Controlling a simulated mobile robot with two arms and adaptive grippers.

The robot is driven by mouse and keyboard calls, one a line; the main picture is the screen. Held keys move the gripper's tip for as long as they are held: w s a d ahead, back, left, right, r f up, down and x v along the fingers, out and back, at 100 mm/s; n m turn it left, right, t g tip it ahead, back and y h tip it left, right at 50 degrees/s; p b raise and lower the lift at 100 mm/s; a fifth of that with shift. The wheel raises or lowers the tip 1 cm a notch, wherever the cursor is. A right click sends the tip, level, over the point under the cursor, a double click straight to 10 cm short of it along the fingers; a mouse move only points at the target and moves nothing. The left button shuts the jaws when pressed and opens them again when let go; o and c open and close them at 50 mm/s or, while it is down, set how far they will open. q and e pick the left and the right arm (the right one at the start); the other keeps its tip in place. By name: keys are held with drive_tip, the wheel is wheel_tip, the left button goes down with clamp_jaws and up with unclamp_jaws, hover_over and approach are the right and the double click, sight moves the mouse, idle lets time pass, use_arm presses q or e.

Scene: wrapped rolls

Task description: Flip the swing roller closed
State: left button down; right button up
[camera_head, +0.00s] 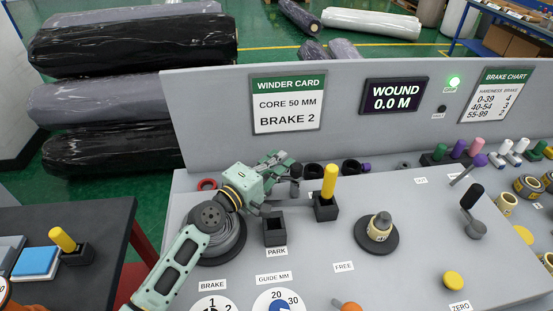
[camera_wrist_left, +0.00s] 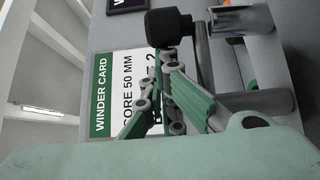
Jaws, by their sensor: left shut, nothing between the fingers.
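My left gripper (camera_head: 287,160) is shut and empty above the back of the grey winder panel. It also shows in the left wrist view (camera_wrist_left: 167,60), with its fingers together. In the wrist view a black knob (camera_wrist_left: 168,28) stands right by the fingertips, and a metal roller (camera_wrist_left: 241,19) on a grey bar is to its right. I take these to be the swing roller; whether the fingers touch the knob is unclear. In the head view the gripper hides most of it, with a dark end (camera_head: 296,171) showing beside the fingers. My right gripper is out of view.
A yellow-handled tool (camera_head: 329,182) stands in a black holder right of the gripper, near the empty PARK socket (camera_head: 275,232). A roll (camera_head: 379,227) sits on a black disc. A crank (camera_head: 473,210) stands at right. The upright board (camera_head: 220,100) rises behind.

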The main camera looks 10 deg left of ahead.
use_arm(q)
drive_tip(key=shift+s+d+r, duration=0.1)
drive_tip(key=shift+d, duration=0.3)
drive_tip(key=v, duration=1.2)
drive_tip(key=shift+a, duration=0.35)
